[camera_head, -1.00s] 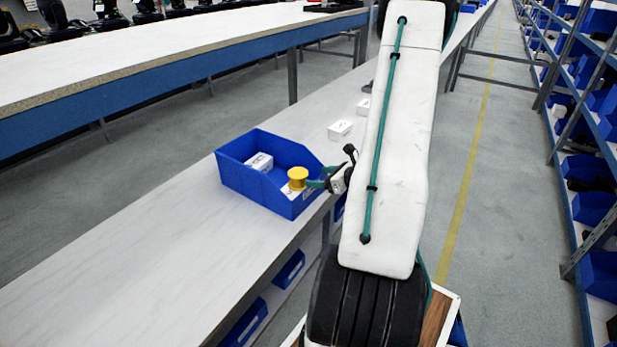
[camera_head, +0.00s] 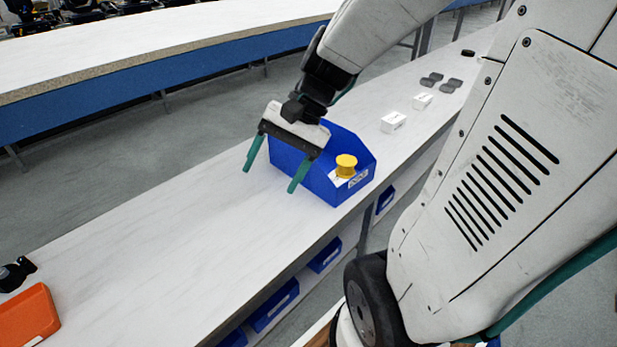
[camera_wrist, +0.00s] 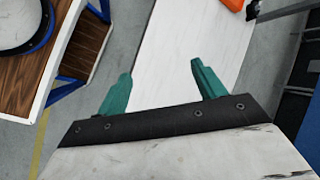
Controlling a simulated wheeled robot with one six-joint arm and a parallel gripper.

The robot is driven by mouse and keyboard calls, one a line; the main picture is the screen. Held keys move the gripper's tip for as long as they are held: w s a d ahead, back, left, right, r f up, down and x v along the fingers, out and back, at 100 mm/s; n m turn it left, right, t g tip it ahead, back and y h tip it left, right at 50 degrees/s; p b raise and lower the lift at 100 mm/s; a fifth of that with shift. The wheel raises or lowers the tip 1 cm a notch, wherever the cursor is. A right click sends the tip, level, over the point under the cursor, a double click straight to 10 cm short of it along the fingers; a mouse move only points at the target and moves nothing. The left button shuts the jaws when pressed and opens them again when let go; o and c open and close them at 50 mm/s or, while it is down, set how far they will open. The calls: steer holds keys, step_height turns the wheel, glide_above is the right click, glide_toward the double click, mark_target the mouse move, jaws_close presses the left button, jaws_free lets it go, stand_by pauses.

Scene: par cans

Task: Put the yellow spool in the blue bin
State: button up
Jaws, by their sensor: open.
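The yellow spool (camera_head: 346,165) stands upright inside the blue bin (camera_head: 362,188), near the bin's low front wall; its base is partly hidden by that wall. The bin sits on the white bench, and my gripper covers part of its left side. My gripper (camera_head: 270,180) is open and empty, to the left of the spool and apart from it, with its green fingers pointing down. In the wrist view, the open fingers (camera_wrist: 162,72) have nothing between them but bench and floor behind.
Small white boxes (camera_head: 393,122) and dark pieces (camera_head: 432,79) lie on the bench (camera_head: 170,250) behind the bin. An orange bin (camera_head: 25,318) is at the near left. The bench between it and the blue bin is clear. More blue bins (camera_head: 273,305) are on a shelf below.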

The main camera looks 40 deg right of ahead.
steer(key=s+a+r+n+h, duration=0.1)
steer(key=s+r+n+h, duration=0.3)
steer(key=s+n, duration=0.5)
steer(key=s+h, duration=0.1)
steer(key=h, duration=0.1)
steer(key=shift+a+r+h, duration=0.15)
steer(key=shift+r+h, duration=0.05)
steer(key=shift+h, duration=0.1)
steer(key=shift+s, duration=0.1)
